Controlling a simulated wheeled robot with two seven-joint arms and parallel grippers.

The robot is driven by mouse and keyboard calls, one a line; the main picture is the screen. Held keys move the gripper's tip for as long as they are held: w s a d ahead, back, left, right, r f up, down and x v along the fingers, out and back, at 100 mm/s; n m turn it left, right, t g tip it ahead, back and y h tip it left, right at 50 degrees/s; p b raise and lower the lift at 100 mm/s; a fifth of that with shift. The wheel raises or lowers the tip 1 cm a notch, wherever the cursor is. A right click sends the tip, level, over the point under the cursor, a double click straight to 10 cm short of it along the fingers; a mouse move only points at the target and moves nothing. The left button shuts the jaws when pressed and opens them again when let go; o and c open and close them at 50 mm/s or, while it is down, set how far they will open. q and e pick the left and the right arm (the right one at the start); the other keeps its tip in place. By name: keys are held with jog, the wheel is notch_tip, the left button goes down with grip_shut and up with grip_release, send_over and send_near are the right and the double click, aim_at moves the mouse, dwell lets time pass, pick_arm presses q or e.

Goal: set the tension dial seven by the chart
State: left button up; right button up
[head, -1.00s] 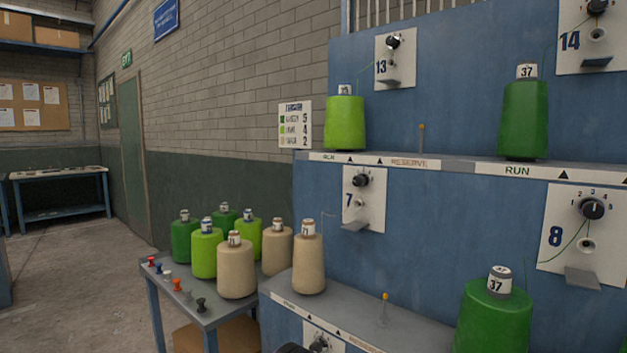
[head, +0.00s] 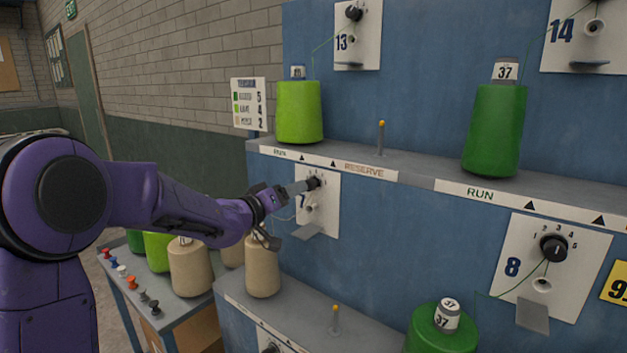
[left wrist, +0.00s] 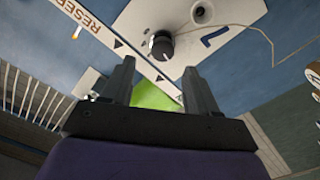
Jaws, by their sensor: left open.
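The tension dial seven is a black knob (head: 313,183) on a white plate (head: 318,222) marked 7. It also shows in the left wrist view (left wrist: 162,44), just ahead of my open fingers; its setting is unclear. My left gripper (head: 299,187) is open with its tips close to the knob; I cannot tell whether they touch it. It also shows in the left wrist view (left wrist: 159,66) with nothing between its fingers. The chart (head: 249,103) on the left lists green 5, lime 4 and a beige row 2. A beige cone (head: 263,275) stands below plate seven.
A lime cone (head: 299,112) and a green cone (head: 495,130) stand on the shelf above. Dial eight (head: 553,248) is to the right, above another green cone (head: 440,330). A side table (head: 200,318) holds more cones and several coloured pegs.

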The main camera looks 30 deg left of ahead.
aim_at(308, 191)
pick_arm(q)
jog(key=w+p, duration=0.2)
jog(key=w, duration=0.5)
jog(key=shift+w+d+f, duration=0.1)
jog(key=shift+w+d, duration=0.05)
jog(key=shift+w, duration=0.4)
jog(key=shift+s, duration=0.1)
jog(key=c, duration=1)
